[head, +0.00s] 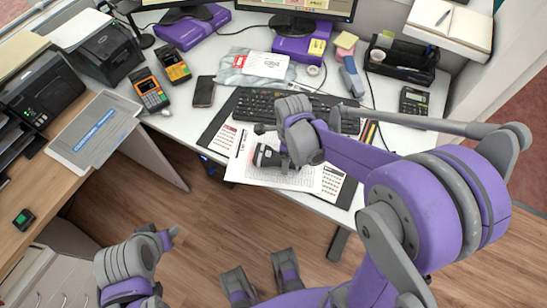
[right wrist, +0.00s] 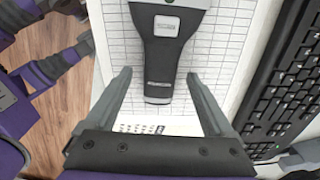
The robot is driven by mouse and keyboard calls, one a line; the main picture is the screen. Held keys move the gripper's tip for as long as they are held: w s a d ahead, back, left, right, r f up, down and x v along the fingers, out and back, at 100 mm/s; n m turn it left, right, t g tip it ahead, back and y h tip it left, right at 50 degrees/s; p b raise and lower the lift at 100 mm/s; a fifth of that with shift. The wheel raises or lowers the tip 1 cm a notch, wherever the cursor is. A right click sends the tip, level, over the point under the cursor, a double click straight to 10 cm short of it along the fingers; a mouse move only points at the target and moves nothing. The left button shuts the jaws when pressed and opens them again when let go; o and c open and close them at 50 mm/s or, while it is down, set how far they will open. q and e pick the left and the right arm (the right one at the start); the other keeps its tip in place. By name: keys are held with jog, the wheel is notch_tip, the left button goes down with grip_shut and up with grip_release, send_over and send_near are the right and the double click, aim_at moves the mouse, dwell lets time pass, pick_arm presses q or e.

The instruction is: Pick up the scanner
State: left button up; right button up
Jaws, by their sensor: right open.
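The scanner (right wrist: 164,45) lies on a printed grid sheet on the desk in the right wrist view. It is dark with a light grey label, and its handle points toward my gripper. Its upper end is cut off by the frame. My right gripper (right wrist: 157,78) is open, its fingers on either side of the handle with gaps showing on both sides. In the head view the scanner (head: 267,156) shows as a small dark shape, partly hidden by my right gripper (head: 284,160). My left gripper (head: 172,234) is at the lower left, away from the desk; its jaw opening is unclear.
A black keyboard (head: 250,104) lies behind the grid sheet (head: 245,172). A phone (head: 204,92), two card terminals (head: 150,92) (head: 173,66), a calculator (head: 413,101) and a black organiser (head: 402,62) stand around it. A tablet-like panel (head: 92,130) is at the left.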

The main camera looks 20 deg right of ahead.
jog(key=shift+f, duration=0.5)
grip_shut()
